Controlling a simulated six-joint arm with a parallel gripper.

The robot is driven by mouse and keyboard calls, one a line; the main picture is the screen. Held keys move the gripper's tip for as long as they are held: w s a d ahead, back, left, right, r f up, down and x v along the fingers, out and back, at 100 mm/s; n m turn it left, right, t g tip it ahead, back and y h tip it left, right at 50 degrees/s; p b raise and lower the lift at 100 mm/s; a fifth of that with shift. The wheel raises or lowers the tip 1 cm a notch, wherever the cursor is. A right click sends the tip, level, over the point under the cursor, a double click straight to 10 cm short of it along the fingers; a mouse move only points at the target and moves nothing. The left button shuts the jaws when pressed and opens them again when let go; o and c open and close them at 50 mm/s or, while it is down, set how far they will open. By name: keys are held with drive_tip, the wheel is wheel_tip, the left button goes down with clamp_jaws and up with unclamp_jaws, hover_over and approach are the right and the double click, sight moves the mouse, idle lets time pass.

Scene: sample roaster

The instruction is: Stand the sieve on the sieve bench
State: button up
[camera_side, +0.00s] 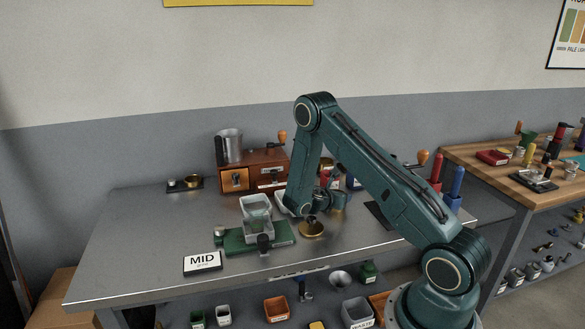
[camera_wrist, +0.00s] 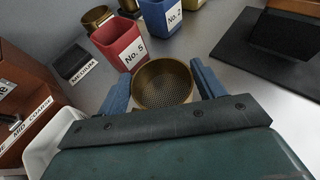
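The sieve (camera_wrist: 163,88) is a round brass ring with a mesh floor, seen from above in the wrist view. It lies between the two blue fingers of my gripper (camera_wrist: 163,84), which appear to touch it on both sides.
A red No. 5 cup (camera_wrist: 117,42) and blue No. 2 cup (camera_wrist: 160,18) stand close beyond the sieve. A black slab (camera_wrist: 280,38) lies to the right.

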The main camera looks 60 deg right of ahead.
drive_tip(key=c, duration=0.4)
drive_tip(key=shift+r, duration=0.2)
wheel_tip(320, 180, up, 20)
drive_tip(key=shift+f, duration=0.15)
idle(0.6)
idle(0.5)
